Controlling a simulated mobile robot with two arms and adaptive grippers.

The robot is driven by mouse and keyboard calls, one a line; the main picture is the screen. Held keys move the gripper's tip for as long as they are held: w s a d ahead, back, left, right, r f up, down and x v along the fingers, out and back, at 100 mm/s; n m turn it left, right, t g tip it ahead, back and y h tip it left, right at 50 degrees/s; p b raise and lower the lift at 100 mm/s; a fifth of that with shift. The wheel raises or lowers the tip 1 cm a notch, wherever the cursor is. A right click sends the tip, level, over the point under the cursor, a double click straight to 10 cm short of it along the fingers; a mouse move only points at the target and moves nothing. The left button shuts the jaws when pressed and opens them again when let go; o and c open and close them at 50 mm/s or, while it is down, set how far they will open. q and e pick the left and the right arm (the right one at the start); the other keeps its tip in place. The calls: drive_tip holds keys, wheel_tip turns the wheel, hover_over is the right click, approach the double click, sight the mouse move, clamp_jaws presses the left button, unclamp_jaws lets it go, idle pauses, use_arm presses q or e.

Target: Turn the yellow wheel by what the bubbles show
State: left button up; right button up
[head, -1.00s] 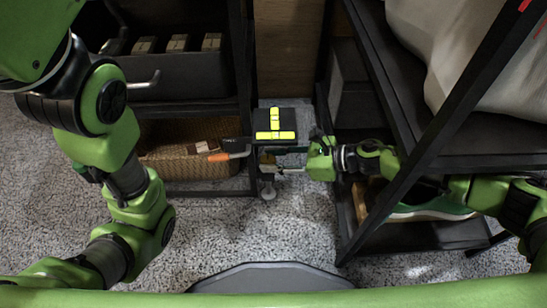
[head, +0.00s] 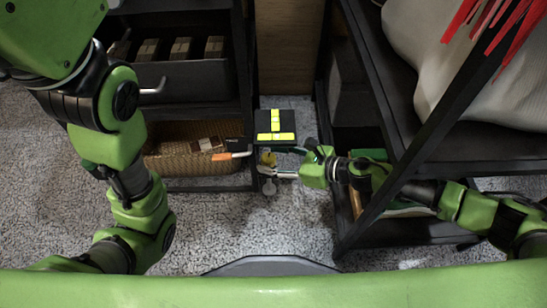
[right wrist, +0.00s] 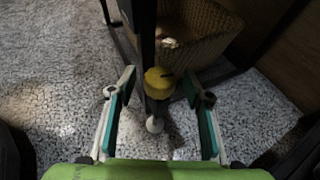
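A black square plate (head: 261,119) bears two bright yellow vials (head: 276,137) set in an upside-down T. Dark marks cross the vials, but the bubbles are too small to read. The yellow wheel (head: 268,159) sits below the plate's front edge. In the right wrist view the ribbed wheel (right wrist: 159,82) lies between the fingertips of my right gripper (right wrist: 161,84), with gaps on both sides. That gripper (head: 275,163) is open and reaches in from the right. My left arm is at the left; its gripper is out of view.
A dark shelf with a wicker basket (head: 182,162) stands left of the plate. A black rack (head: 400,168) crowds my right arm. Speckled floor in front is clear.

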drive_tip(key=v, duration=1.2)
drive_tip(key=shift+d, duration=0.1)
